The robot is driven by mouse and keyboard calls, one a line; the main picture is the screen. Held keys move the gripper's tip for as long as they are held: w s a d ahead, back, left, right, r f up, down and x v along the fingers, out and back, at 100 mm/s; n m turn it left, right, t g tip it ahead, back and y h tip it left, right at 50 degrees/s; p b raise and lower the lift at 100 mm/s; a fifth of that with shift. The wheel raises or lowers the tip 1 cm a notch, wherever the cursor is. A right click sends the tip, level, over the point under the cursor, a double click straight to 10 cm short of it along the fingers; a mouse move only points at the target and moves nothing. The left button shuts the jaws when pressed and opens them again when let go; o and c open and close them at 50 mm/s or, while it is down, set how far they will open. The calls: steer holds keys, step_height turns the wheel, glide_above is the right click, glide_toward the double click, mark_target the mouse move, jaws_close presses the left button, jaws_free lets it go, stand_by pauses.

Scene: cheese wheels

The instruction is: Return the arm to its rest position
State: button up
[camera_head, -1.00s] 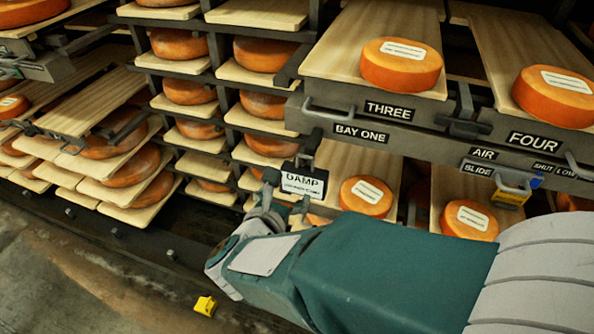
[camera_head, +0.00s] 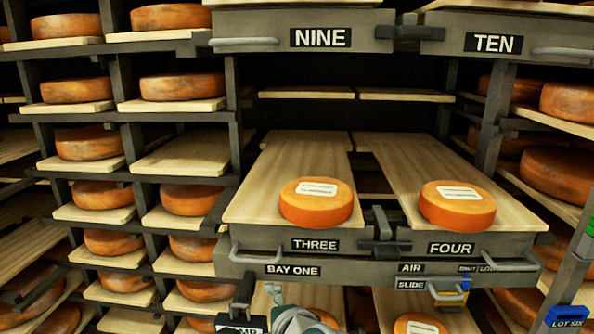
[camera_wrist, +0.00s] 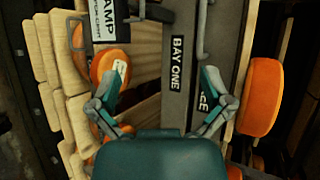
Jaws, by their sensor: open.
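My gripper (camera_wrist: 161,80) is open and empty in the wrist view, its two fingers spread wide. Between and beyond them is the grey shelf front with the BAY ONE label (camera_wrist: 177,63). An orange cheese wheel (camera_wrist: 110,70) lies behind the left finger, and another wheel (camera_wrist: 260,97) is right of the right finger. In the head view only a small part of my gripper (camera_head: 300,319) shows at the bottom edge, below the BAY ONE shelf front. The rest of my arm is out of that view.
Cheese wheels (camera_head: 316,202) and (camera_head: 457,205) sit on boards above labels THREE and FOUR. A DAMP tag (camera_head: 242,325) hangs low, left of my gripper. Racks of wheels fill the left. A blue LOT SIX block (camera_head: 567,317) is at lower right.

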steer(key=s+d+f+n+g+h, duration=0.1)
steer(key=s+d+n+g+h, duration=0.1)
steer(key=s+d+n, duration=0.4)
steer(key=s+d+f+n+g+h, duration=0.2)
steer(key=s+d+n, duration=0.5)
steer(key=d, duration=0.6)
steer(key=shift+d+n+g+h, duration=0.4)
steer(key=shift+n+g+h, duration=0.3)
steer(key=shift+n+h, duration=0.2)
